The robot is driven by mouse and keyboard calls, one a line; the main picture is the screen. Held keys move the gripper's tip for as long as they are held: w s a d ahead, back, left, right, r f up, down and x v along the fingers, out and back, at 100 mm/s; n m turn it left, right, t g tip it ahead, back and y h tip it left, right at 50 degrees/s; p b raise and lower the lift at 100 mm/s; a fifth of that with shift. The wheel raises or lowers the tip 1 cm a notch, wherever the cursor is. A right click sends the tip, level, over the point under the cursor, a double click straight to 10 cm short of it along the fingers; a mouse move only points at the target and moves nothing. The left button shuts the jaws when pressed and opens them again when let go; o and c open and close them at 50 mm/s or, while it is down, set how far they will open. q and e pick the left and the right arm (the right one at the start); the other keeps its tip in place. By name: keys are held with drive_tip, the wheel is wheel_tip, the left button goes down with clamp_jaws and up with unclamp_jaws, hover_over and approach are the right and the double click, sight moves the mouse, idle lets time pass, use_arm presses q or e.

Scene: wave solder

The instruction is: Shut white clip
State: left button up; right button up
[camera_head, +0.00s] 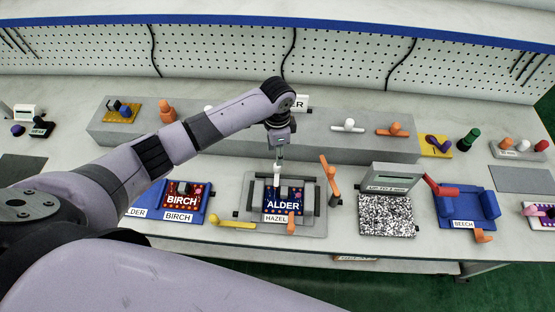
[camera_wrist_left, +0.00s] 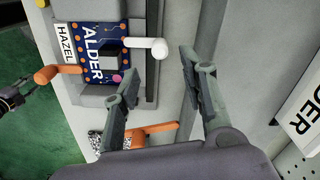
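The white clip (camera_head: 277,173) is at the back edge of the dark blue ALDER board (camera_head: 283,203), which sits in the grey HAZEL fixture (camera_head: 312,222). In the left wrist view the white clip (camera_wrist_left: 158,48) reaches from the board's edge out past it, ending in a round knob. Whether it stands upright or leans is hard to tell. My left gripper (camera_head: 279,152) is just above and behind the clip, pointing down. In the left wrist view its fingers (camera_wrist_left: 158,95) are apart, with nothing between them. A dark part resembling my right gripper (camera_wrist_left: 14,98) shows only partly at the left edge.
An orange clip (camera_head: 291,222) is at the fixture's front and another orange lever (camera_head: 330,172) rises at its right. The red BIRCH board (camera_head: 184,194) lies to the left. A grey raised shelf (camera_head: 340,150) runs behind. A speckled station (camera_head: 386,215) stands to the right.

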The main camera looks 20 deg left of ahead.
use_arm(q)
wheel_tip(320, 180, up, 4)
drive_tip(key=shift+f, duration=0.1)
idle(0.6)
